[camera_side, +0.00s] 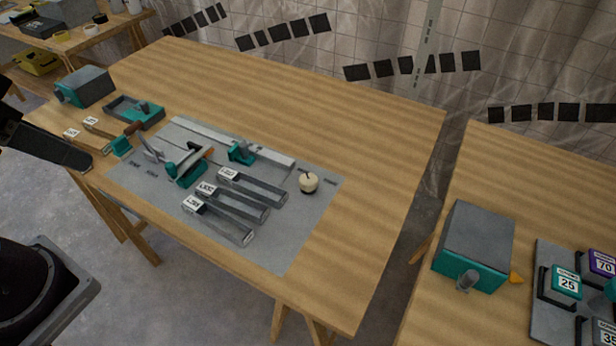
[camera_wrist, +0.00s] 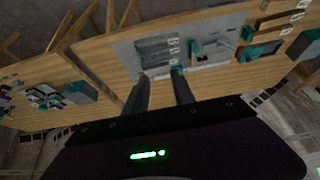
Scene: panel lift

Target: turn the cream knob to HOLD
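The cream knob (camera_side: 308,182) is a small round knob with a dark mark on top. It sits near the right end of the grey panel (camera_side: 304,225) on the wooden table. Small dark labels lie around it, too small to read. In the wrist view the grey panel (camera_wrist: 124,54) shows beyond my fingers, but I cannot make out the knob there. My gripper (camera_wrist: 160,74) has its two fingers apart with nothing visible between them. It is away from the knob. In the side view, only dark parts of my arm show at the left edge.
The panel also carries a teal lever clamp (camera_side: 188,170), a teal slider block (camera_side: 241,152) and several labelled grey bars (camera_side: 232,203). A teal tray (camera_side: 134,111) and grey box (camera_side: 84,87) stand left. Bare wood surrounds the panel's right side. Another table stands right.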

